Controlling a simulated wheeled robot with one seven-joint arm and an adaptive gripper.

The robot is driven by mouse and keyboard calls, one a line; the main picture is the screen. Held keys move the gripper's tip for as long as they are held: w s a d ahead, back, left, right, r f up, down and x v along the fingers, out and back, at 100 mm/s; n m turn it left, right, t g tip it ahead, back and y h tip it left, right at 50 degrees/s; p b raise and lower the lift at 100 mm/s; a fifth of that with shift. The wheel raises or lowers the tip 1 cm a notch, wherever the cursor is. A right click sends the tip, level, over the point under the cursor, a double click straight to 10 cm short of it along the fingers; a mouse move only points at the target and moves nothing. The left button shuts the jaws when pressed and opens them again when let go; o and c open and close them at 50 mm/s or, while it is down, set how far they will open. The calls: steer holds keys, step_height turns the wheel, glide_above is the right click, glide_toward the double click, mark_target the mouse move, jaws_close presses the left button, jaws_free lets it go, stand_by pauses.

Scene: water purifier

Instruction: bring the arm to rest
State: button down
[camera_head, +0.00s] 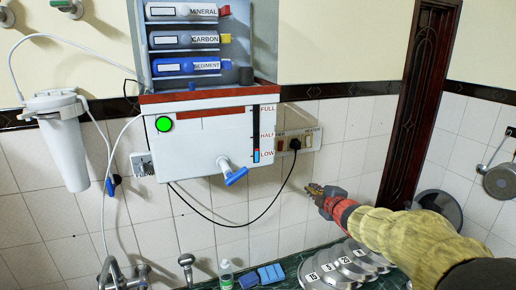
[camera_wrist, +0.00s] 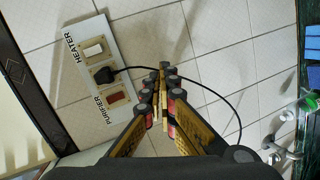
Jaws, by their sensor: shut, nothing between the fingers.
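My gripper (camera_head: 318,190) is shut and empty in front of the tiled wall, right of the water purifier (camera_head: 205,130). In the wrist view my gripper (camera_wrist: 163,78) points at the tiles with its fingers together. The purifier hangs on the wall with a lit green light (camera_head: 164,125), a blue-handled tap (camera_head: 232,172) and a level gauge. The switch panel (camera_head: 298,139) is above and left of my gripper, apart from it. It also shows in the wrist view (camera_wrist: 93,68), with a black plug (camera_wrist: 103,75) seated in it and its cable running behind my fingers.
A white filter housing (camera_head: 62,140) hangs at the left. Several numbered metal lids (camera_head: 322,270) lean on the dark green counter below my gripper. Blue sponges (camera_head: 270,273), a bottle (camera_head: 226,274) and a faucet (camera_head: 187,262) are at the counter. A dark wooden door frame (camera_head: 418,90) stands behind.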

steer(key=s+d+f+m+g+h+b, duration=0.1)
steer(key=s+d+f+m+g+h, duration=0.15)
steer(key=s+f+m, duration=0.5)
steer(key=s+d+f+m+g+h+b, duration=0.1)
steer(key=s+d+f+m+g+h, duration=0.2)
steer(key=s, duration=0.7)
steer(key=s+a+f+m+g+y+b, duration=0.2)
steer(key=s+a, duration=0.4)
steer(key=s, duration=0.8)
steer(key=s+a+f+m+g+y+b, duration=0.2)
steer(key=s+a+m+b, duration=0.2)
steer(key=s, duration=1)
steer(key=shift+s+a+f+b, duration=0.15)
steer(key=shift+s+a+b, duration=0.1)
steer(key=shift+a+b, duration=0.75)
steer(key=shift+w+a, duration=0.1)
steer(key=shift+a, duration=0.05)
